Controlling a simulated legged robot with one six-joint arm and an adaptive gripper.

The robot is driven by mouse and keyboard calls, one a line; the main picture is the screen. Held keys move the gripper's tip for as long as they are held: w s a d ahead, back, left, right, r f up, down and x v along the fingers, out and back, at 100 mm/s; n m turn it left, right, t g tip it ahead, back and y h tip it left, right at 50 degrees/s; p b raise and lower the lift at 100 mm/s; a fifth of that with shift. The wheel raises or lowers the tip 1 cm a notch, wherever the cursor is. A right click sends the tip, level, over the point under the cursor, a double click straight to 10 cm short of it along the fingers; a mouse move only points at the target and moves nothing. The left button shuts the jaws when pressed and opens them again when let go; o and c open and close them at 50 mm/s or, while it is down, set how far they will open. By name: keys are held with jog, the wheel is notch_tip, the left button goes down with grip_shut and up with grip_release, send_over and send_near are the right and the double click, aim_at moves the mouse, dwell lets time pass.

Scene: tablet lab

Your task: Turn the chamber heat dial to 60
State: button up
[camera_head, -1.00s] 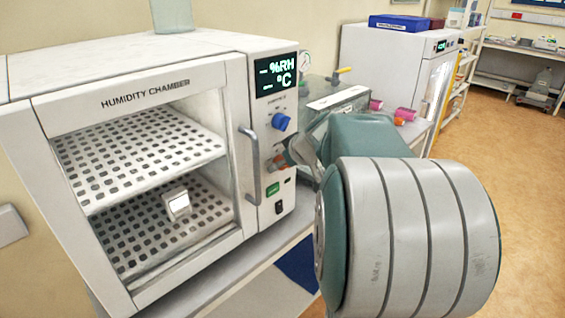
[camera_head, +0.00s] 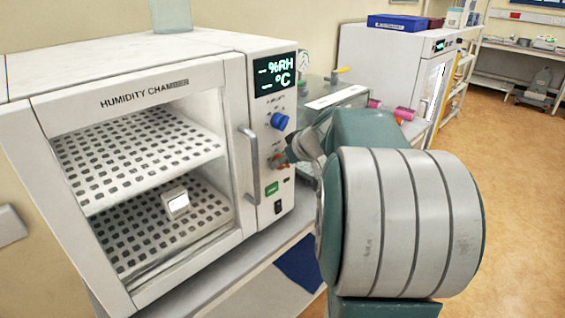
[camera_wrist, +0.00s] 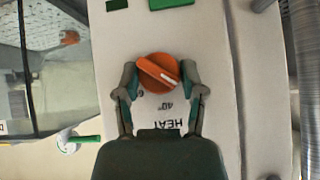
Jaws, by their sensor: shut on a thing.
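The orange heat dial (camera_wrist: 158,73) is on the white front panel of the humidity chamber (camera_head: 85,72). In the wrist view the panel appears upside down, with the word HEAT and the mark 40° below the dial. My gripper (camera_wrist: 159,76) has one finger on each side of the dial and is shut on it. The dial's raised grip bar lies tilted, from upper left to lower right. In the head view my gripper (camera_head: 283,160) covers most of the dial. The chamber's display (camera_head: 275,74) shows %RH and °C with dashes.
A blue dial (camera_head: 279,121) sits above the heat dial. The door handle (camera_head: 251,165) stands out left of the panel. A green switch (camera_head: 272,189) and a black switch (camera_head: 278,207) are below. A second white chamber (camera_head: 385,60) stands behind at right.

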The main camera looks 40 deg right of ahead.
jog(key=y, duration=0.1)
jog(key=m+y, duration=0.1)
jog(key=y, duration=0.1)
jog(key=m+y, duration=0.1)
jog(key=shift+d+f+y, duration=0.15)
jog(key=shift+d+y, duration=0.1)
jog(key=shift+y, duration=0.05)
jog(key=m+y, duration=0.1)
jog(key=y, duration=0.1)
jog(key=m+y, duration=0.1)
jog(key=y, duration=0.1)
jog(key=shift+d+f+m, duration=0.15)
jog(key=shift+m, duration=0.25)
jog(key=m+t+y, duration=0.2)
jog(key=m+y, duration=0.1)
jog(key=shift+f, duration=0.2)
jog(key=m+t+y, duration=0.1)
jog(key=m, duration=0.1)
jog(key=m+t+y, duration=0.2)
jog(key=shift+f+m, duration=0.2)
jog(key=shift+m, duration=0.1)
jog(key=o, duration=1.1)
jog(key=shift+o, duration=0.2)
jog(key=shift+d, duration=0.15)
